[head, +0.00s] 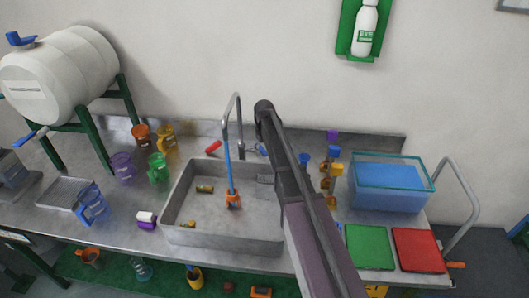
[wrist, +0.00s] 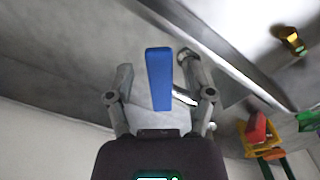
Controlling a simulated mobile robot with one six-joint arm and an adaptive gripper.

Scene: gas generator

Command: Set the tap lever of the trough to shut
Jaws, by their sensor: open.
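The grey metal trough (head: 225,240) is set in the bench, with a tall curved tap (head: 237,110) at its back edge. A red lever (head: 213,147) points to the left of the tap, and a blue lever (head: 262,149) shows on the right, partly covered by my arm. In the wrist view, my gripper (wrist: 157,72) is open, with one finger on each side of the blue lever (wrist: 159,80). I cannot tell whether a finger touches it. The head view hides my gripper behind my arm. A red piece (wrist: 257,127), probably the red lever, shows at right.
A blue-handled brush (head: 233,199) and brass pieces (head: 205,188) are in the trough. Coloured mugs (head: 158,168) stand to the left, below a white barrel (head: 60,75). A blue-filled tank (head: 390,198) and green (head: 369,246) and red (head: 418,250) plates are at right.

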